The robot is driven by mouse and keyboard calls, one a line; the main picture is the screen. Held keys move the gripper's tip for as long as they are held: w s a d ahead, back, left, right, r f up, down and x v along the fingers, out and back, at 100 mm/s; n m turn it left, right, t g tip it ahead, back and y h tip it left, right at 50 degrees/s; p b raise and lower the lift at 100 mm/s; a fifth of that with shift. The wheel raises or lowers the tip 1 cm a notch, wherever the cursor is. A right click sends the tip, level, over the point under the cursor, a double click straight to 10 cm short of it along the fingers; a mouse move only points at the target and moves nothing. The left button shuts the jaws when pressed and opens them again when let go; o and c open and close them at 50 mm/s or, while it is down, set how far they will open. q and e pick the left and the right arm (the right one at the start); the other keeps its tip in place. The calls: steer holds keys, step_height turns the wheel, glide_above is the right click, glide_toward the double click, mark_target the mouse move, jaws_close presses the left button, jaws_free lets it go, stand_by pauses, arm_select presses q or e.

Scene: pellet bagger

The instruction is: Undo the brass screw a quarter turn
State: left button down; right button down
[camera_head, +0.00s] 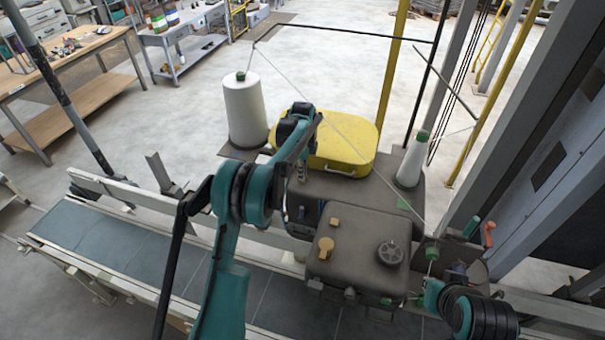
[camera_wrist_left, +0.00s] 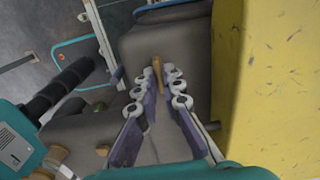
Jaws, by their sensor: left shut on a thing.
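In the left wrist view the brass screw (camera_wrist_left: 155,65) is a narrow, upright brass-coloured piece on a dark grey housing. My left gripper (camera_wrist_left: 159,80) is shut on it, with the fingertips on both sides. In the head view my left gripper (camera_head: 302,172) points down between the yellow case and the dark machine head; its tips are small there and the screw is hidden. My right arm comes in at the lower right of the head view, and the state of its gripper does not show clearly.
A yellow case (camera_head: 345,145) stands close beside my left gripper. The machine head (camera_head: 360,235) carries brass knobs (camera_head: 327,247) and a black handwheel (camera_head: 390,253). White thread cones (camera_head: 246,112) stand behind. A conveyor (camera_head: 120,250) runs along the front.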

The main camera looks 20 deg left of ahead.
arm_select(q)
steer(key=n+b, duration=0.3)
steer(key=n, duration=0.1)
steer(key=shift+f, duration=0.1)
steer(key=n+b, duration=0.1)
steer(key=n, duration=0.3)
steer(key=shift+n+b, duration=0.3)
steer(key=shift+b, duration=0.1)
steer(key=n+b, duration=0.1)
steer(key=n, duration=0.3)
steer(key=shift+n, duration=0.3)
steer(key=n+b, duration=0.1)
steer(key=n, duration=0.3)
steer(key=shift+n, duration=0.3)
steer(key=c, duration=1.7)
jaws_free()
